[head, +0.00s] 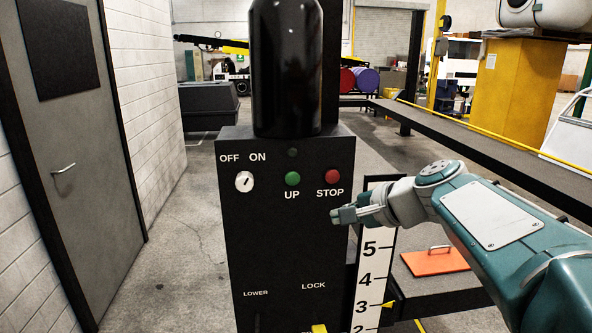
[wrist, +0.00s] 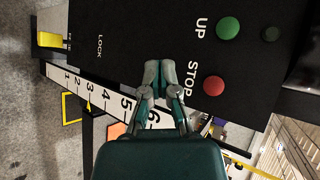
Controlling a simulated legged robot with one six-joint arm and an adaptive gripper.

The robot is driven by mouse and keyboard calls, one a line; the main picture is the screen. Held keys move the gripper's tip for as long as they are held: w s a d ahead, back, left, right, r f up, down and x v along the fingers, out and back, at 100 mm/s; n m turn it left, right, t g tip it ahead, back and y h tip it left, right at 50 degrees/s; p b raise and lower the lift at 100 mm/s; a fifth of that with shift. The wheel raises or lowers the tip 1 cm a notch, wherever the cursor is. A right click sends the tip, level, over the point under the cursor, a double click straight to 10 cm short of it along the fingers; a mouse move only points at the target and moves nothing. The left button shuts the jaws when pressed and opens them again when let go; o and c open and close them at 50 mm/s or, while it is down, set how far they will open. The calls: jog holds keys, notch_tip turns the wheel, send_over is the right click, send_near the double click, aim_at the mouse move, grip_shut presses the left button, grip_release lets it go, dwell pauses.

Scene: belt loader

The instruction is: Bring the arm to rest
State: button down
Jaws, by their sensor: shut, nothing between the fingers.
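My gripper (head: 343,215) is shut and empty at the end of my teal arm, which reaches in from the right in the head view. It is in front of the black control box (head: 262,240), below and a little right of the red STOP button (head: 332,176). In the wrist view my gripper (wrist: 160,78) points at the box face, with the STOP button (wrist: 213,85) to its right. I cannot tell whether the fingertips touch the box.
The box also has a green UP button (head: 292,178) and a white OFF/ON knob (head: 244,181). A numbered scale (head: 372,270) stands beside the box, near my gripper. An orange plate (head: 435,261) lies on a dark surface. A grey door (head: 75,150) is at left.

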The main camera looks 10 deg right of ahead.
jog(key=s+f+n+g+h, duration=0.1)
jog(key=s+f+n+h, duration=0.2)
jog(key=s+f+n, duration=0.3)
jog(key=s+d+f+n+g+h, duration=0.1)
jog(key=s+f+n+h, duration=0.3)
jog(key=s+f, duration=0.5)
jog(key=s+n+g, duration=0.1)
jog(key=s+n, duration=0.1)
jog(key=s, duration=0.5)
